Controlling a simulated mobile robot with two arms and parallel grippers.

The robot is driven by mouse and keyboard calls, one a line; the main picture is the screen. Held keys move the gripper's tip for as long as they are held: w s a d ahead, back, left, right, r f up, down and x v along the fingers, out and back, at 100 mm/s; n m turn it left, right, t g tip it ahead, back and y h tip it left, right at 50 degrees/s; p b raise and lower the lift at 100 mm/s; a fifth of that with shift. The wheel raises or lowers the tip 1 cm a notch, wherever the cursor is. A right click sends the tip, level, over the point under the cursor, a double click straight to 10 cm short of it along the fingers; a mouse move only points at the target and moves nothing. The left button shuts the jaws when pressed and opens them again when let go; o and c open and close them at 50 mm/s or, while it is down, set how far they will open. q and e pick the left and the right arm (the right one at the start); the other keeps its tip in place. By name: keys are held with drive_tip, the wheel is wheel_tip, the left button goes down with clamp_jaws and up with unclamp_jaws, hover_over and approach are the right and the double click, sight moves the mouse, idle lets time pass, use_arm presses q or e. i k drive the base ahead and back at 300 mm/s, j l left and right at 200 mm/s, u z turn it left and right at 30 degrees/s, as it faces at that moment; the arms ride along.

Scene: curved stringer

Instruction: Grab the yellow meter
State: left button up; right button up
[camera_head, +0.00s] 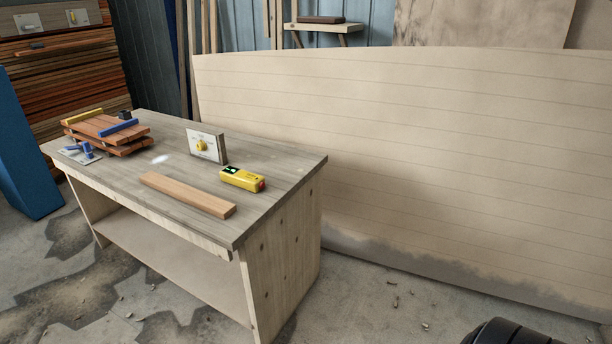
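The yellow meter (242,179) lies on the top of the wooden workbench (250,212), close to its right end. It is a yellow block with a dark display at its left end and a red part at its right end. Nothing covers it in the head view. Neither of my grippers can be made out in this view. A black rounded shape at the bottom right edge is cut off, and I cannot tell what it is.
A wood strip (188,194) lies in front of the meter. A white plate with a yellow knob (202,146) stands behind it. Stacked boards (107,133) and a blue-handled tool (80,151) are at the bench's left. A large panel (430,160) rises behind. Floor at front right is mostly clear.

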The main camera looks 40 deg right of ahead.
sight(251, 182)
drive_tip(key=z, duration=0.9)
drive_tip(key=u, duration=0.65)
drive_tip(key=i+l+u, duration=0.15)
drive_tip(key=l+u, duration=0.7)
drive_tip(key=l, duration=0.15)
drive_tip(key=l+u, duration=0.4)
drive_tip(key=l, duration=0.2)
